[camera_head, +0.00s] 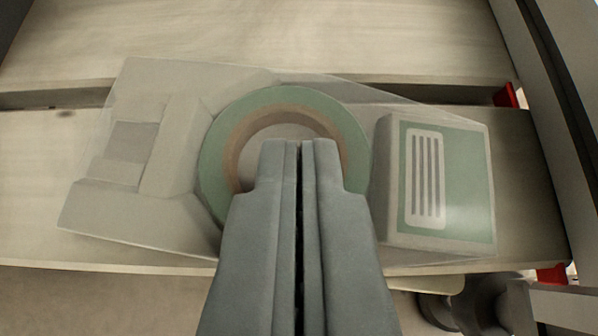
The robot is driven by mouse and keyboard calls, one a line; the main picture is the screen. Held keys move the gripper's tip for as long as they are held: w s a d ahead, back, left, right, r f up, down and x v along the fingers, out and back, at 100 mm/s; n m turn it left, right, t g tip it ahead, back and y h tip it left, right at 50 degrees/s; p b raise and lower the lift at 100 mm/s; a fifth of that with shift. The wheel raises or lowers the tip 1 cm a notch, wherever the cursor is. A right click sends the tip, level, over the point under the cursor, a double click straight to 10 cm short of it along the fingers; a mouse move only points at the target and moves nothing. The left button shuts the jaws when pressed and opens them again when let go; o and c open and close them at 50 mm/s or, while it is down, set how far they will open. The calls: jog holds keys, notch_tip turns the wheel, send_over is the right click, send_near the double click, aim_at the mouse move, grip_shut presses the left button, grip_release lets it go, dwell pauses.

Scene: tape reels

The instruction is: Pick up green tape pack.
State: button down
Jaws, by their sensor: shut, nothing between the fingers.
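The green tape pack (215,165) lies on a pale wooden shelf. It is a clear package with a green tape roll around a brown core, a grey moulded part (130,160) on its left and a white and green box (436,185) on its right. My gripper (299,145) is shut and empty, its fingertips over the middle of the roll. The fingers hide the lower part of the roll. I cannot tell whether the tips touch the pack.
The shelf is made of pale boards (260,40) with a dark gap between them. A dark upright post (550,110) stands at the right, with a red bracket (507,96) beside it. The shelf's front edge lies just below the pack.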

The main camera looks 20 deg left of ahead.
jog(key=shift+s+d+f, duration=0.15)
jog(key=shift+s, duration=0.45)
jog(key=shift+s+d+f, duration=0.2)
jog(key=shift+s, duration=0.45)
jog(key=shift+s+d+f, duration=0.15)
jog(key=shift+s, duration=0.45)
jog(key=shift+w+r, duration=0.2)
jog(key=shift+r, duration=0.55)
